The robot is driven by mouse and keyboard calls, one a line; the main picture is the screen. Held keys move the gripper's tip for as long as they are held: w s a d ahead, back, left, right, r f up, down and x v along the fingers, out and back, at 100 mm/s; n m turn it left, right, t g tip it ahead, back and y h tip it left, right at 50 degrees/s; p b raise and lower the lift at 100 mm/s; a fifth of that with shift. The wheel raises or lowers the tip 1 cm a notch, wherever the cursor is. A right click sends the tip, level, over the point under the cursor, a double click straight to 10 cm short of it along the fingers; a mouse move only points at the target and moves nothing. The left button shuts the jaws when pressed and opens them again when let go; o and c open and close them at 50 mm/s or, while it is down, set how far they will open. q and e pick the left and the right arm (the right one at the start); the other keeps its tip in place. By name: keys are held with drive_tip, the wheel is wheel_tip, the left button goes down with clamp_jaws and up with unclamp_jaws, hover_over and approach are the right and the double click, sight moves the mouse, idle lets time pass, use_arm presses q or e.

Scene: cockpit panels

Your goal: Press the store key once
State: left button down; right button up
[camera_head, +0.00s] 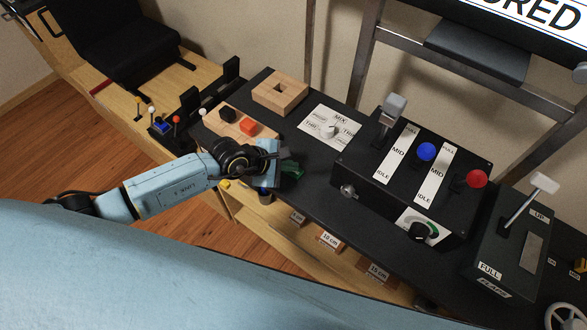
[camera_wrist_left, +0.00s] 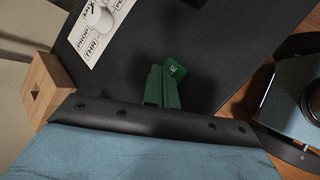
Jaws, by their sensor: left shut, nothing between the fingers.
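A green key (camera_wrist_left: 177,69) with a white letter E showing lies on the black panel top in the left wrist view; the rest of its label is hidden. My left gripper (camera_wrist_left: 163,82) is shut and empty, its fingertips right at the key and covering part of it. I cannot tell whether they touch it or how far it is pressed. In the head view my left gripper (camera_head: 284,164) is at the panel's front edge, where a dark green patch (camera_head: 294,170) shows beside it. My right gripper is not in view.
A wooden block with a square hole (camera_head: 281,91) and a white dial card (camera_head: 330,128) lie behind the gripper. A lever box (camera_head: 360,180) with blue and red knobs stands to the right. A partly visible screen (camera_head: 535,18) ends in "ORED".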

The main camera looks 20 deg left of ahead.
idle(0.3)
use_arm(q)
drive_tip(key=shift+r+p, duration=0.8)
wheel_tip(320, 180, up, 5)
drive_tip(key=p, duration=0.4)
drive_tip(key=shift+r+p, duration=0.1)
drive_tip(key=shift+p, duration=0.25)
idle(0.3)
